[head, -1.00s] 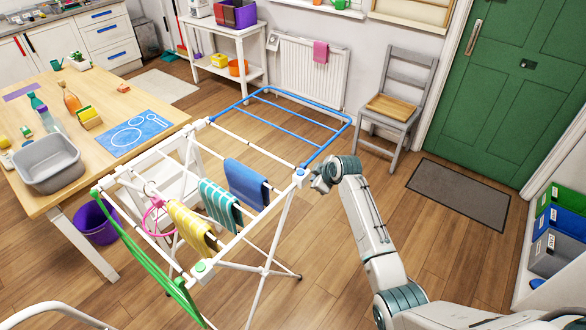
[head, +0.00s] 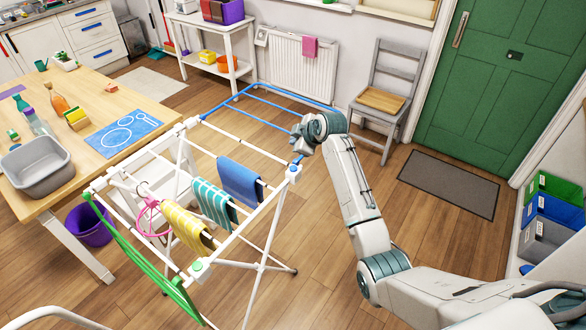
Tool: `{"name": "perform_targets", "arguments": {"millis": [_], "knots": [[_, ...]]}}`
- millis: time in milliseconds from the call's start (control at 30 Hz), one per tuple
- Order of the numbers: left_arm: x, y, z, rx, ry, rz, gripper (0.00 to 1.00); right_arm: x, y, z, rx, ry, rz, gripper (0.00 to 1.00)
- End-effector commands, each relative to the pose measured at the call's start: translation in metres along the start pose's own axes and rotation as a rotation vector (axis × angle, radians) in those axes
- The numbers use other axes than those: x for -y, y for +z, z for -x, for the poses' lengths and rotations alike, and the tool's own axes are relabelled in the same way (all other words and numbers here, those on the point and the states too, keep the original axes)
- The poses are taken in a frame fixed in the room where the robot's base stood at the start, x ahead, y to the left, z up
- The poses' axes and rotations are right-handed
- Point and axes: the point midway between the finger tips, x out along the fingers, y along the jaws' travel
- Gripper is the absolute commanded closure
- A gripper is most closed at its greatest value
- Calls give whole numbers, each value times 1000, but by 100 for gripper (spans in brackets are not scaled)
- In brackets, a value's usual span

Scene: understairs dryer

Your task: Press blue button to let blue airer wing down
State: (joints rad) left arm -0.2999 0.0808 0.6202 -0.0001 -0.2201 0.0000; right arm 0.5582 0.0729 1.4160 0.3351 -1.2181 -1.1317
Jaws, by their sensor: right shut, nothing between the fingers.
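The white airer (head: 232,236) stands on the floor in the middle, with a green wing (head: 145,258) hanging at its near left side. Its blue wing (head: 275,91) stretches out at the far side, roughly level with the top. The blue button (head: 295,169) is on the airer's right corner; a green button (head: 197,266) is on the near corner. My right gripper (head: 299,140) is shut and empty, just beyond and above the blue button in the picture. It covers part of the blue wing; I cannot tell whether they touch. My left gripper is out of view.
Blue, teal-striped and yellow-striped cloths and a pink hoop (head: 150,217) hang on the airer. A wooden table (head: 85,150) is at left with a purple bucket (head: 92,224) below. A grey chair (head: 384,100) stands beyond my right arm.

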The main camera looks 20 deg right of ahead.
Motion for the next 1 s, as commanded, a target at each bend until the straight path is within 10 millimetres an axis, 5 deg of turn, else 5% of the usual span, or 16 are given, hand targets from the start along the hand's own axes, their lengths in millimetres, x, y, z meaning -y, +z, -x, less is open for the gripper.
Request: {"name": "perform_targets", "arguments": {"millis": [467, 1000], "knots": [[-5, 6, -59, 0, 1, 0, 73, 33, 33, -44, 1, 0, 0, 100], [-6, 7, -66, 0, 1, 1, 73, 43, 43, -59, 0, 0, 0, 100]]}}
